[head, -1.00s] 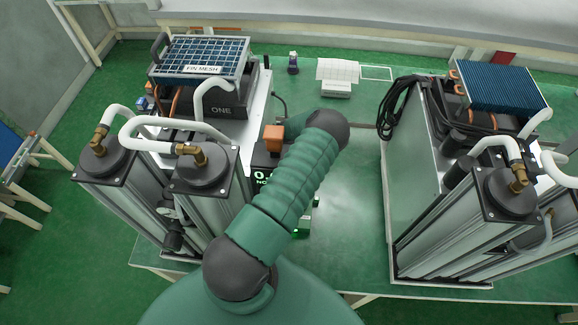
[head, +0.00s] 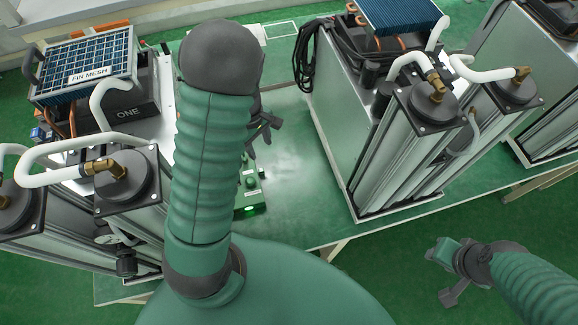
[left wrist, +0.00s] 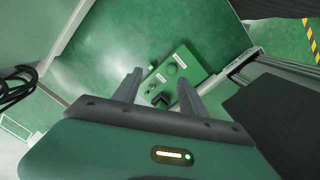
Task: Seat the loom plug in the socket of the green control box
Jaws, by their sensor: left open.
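The green control box (head: 250,198) lies on the green bench, partly hidden behind my left arm in the head view. It also shows in the left wrist view (left wrist: 183,68), with round buttons and pale labels on top. A dark square part (left wrist: 160,99) is at its near end; I cannot tell whether it is the socket or the plug. My left gripper (head: 264,135) is open and empty above the bench, its two fingers (left wrist: 159,78) on either side of the box's near end in the wrist view. My right gripper (head: 449,272) is off the bench at lower right; its jaws are unclear.
A column unit marked ONE (head: 128,113) stands left, with a FIN MESH panel (head: 88,73) on top. Another column unit (head: 400,130) stands right, with a black cable bundle (head: 305,55) on its side. Bare bench (head: 292,150) lies between them.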

